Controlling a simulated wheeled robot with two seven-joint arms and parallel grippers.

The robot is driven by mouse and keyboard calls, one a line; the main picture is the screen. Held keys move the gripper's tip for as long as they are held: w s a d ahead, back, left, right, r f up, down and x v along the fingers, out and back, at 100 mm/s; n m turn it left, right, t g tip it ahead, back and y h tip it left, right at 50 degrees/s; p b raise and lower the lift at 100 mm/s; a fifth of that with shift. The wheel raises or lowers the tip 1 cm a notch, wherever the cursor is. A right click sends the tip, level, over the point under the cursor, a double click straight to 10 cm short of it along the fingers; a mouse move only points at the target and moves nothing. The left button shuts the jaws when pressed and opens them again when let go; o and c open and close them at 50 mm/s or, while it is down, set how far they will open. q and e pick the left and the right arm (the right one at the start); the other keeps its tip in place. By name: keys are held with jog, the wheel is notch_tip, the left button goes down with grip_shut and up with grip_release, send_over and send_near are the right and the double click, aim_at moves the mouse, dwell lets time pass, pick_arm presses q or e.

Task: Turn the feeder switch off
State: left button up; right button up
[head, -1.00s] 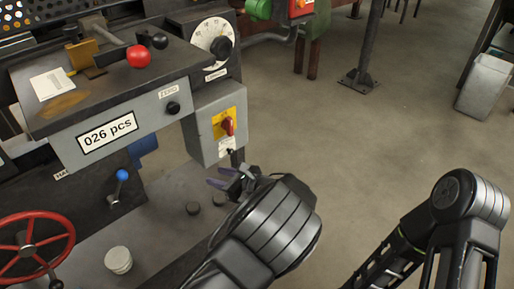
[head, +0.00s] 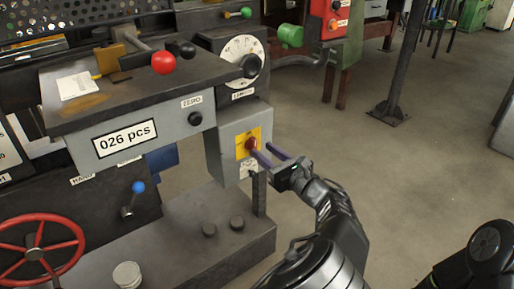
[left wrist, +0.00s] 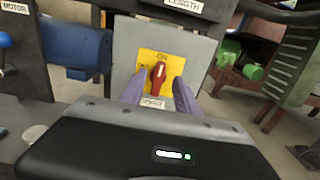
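The feeder switch is a red rotary knob (head: 250,145) on a yellow plate (head: 241,150), on the front of a grey box (head: 227,172). In the left wrist view the knob (left wrist: 157,74) stands nearly upright, its top toward the word ON on the yellow plate (left wrist: 176,62). My left gripper (head: 264,150) is open in front of the box, pointing at the knob. In the left wrist view its two purple fingers (left wrist: 159,88) are apart, one on each side of the knob. I cannot tell whether they touch it. My right gripper is out of view.
A dial (head: 242,60) with a black knob sits above the box. A counter housing (head: 150,135) reading 026 pcs, a blue-knobbed lever (head: 138,187) and a red handwheel (head: 38,250) are to the left. The floor at right is open, with a post (head: 398,70).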

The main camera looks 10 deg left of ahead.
aim_at(255, 145)
pick_arm(q)
jog(key=x, duration=0.4)
jog(key=shift+b, duration=0.35)
jog(key=shift+c, duration=0.6)
grip_shut()
